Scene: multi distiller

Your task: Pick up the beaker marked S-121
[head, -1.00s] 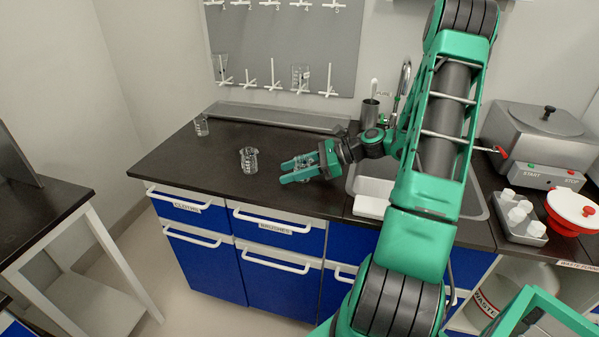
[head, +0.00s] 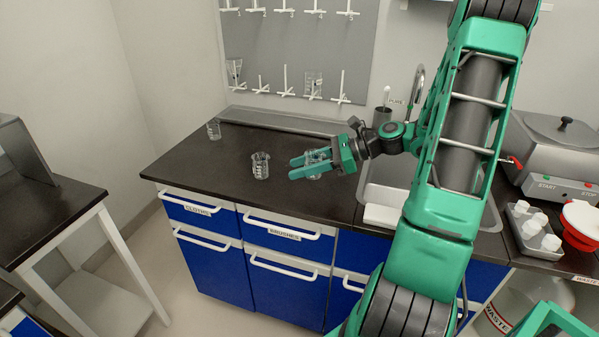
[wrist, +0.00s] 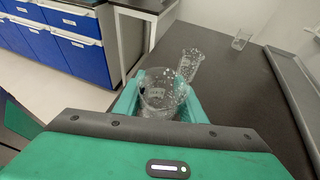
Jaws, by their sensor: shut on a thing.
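My gripper (head: 306,166) is over the dark counter, left of the sink, with its fingers pointing left. It is shut on a clear glass beaker (head: 317,157). In the wrist view this held beaker (wrist: 160,95) sits upright between the green fingers. A second clear beaker (head: 260,166) with white marks stands on the counter just left of the fingertips. It also shows just past the fingers in the wrist view (wrist: 191,62). A third, smaller beaker (head: 214,130) stands at the counter's back left. I cannot read S-121 on any of them.
The sink (head: 385,190) with a white tray at its front edge is to the right. A pegboard (head: 300,50) with glassware hangs behind. A grey ledge (head: 285,121) runs along the wall. The counter's left front is clear.

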